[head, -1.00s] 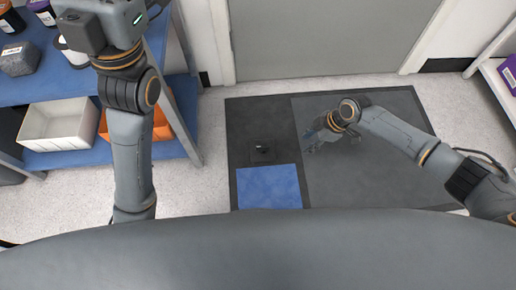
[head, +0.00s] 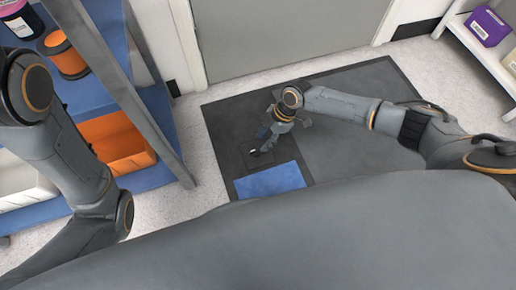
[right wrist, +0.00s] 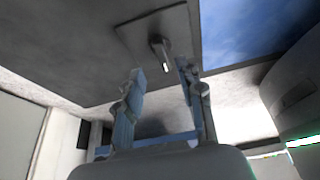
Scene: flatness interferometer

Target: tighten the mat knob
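The mat knob is a small dark fitting on a square plate (head: 240,161) set in the dark floor mat (head: 222,120). In the right wrist view the knob (right wrist: 160,48) is a short metallic bar standing out from its plate. My right gripper (head: 264,143) is over the knob in the head view and partly hides it. In the right wrist view its two fingers (right wrist: 160,70) are spread apart, with the knob just beyond the gap between the tips. No contact shows. My left arm is at the left edge; its gripper is out of view.
A blue pad (head: 270,181) lies on the mat beside the knob plate. A blue shelf unit with an orange bin (head: 115,143) stands at the left. A white shelf with a purple box (head: 488,26) stands at the right. A grey door closes the back.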

